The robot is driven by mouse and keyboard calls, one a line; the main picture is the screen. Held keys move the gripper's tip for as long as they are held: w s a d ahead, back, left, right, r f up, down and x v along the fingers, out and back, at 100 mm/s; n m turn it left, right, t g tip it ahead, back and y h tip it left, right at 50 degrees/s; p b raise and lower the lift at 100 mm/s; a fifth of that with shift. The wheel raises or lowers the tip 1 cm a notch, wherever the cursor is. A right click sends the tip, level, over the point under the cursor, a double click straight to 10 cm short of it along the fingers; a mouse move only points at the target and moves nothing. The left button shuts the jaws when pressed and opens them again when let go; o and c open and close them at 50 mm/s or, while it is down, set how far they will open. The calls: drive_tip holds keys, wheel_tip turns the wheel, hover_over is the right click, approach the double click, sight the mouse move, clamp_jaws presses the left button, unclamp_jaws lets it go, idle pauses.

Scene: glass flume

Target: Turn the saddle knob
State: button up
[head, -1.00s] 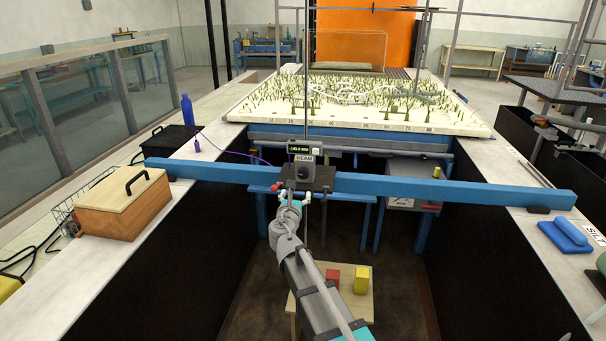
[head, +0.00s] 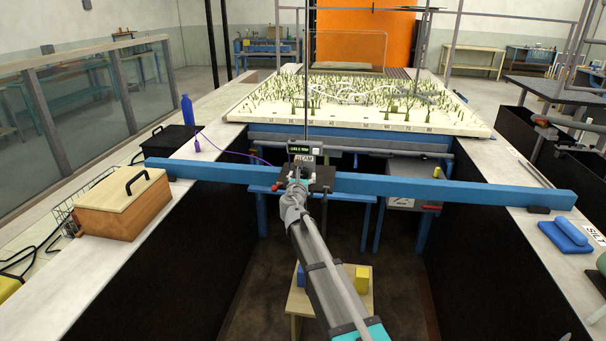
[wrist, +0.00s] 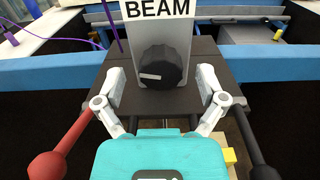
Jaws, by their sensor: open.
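The saddle knob is a dark ribbed knob (wrist: 162,68) with a white pointer mark on its left side, below the BEAM label (wrist: 157,9) in the wrist view. It is on the dark saddle (head: 322,178), which sits on the blue beam (head: 440,189). My gripper (wrist: 164,82) is open, with one finger to each side of the knob. Both fingertips are apart from the knob, slightly lower and nearer the camera. In the head view my arm hides the knob and most of my gripper.
A red-ended lever (wrist: 48,164) and a black-ended lever (wrist: 267,171) stick out on either side of my gripper. A small display (head: 304,149) stands above the label. A low stool (head: 299,298) with blocks is below. A wooden box (head: 125,207) is left.

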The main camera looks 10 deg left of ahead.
drive_tip(key=shift+w, duration=0.9)
drive_tip(key=c, duration=1.2)
drive_tip(key=shift+o, duration=0.2)
drive_tip(key=shift+m, duration=0.3)
drive_tip(key=m, duration=0.4)
drive_tip(key=shift+d+m, duration=0.15)
drive_tip(key=shift+m, duration=0.25)
drive_tip(key=m, duration=0.9)
drive_tip(key=shift+d+f, duration=0.1)
drive_tip(key=m, duration=0.4)
drive_tip(key=shift+f+m, duration=0.1)
drive_tip(key=shift+m, duration=0.3)
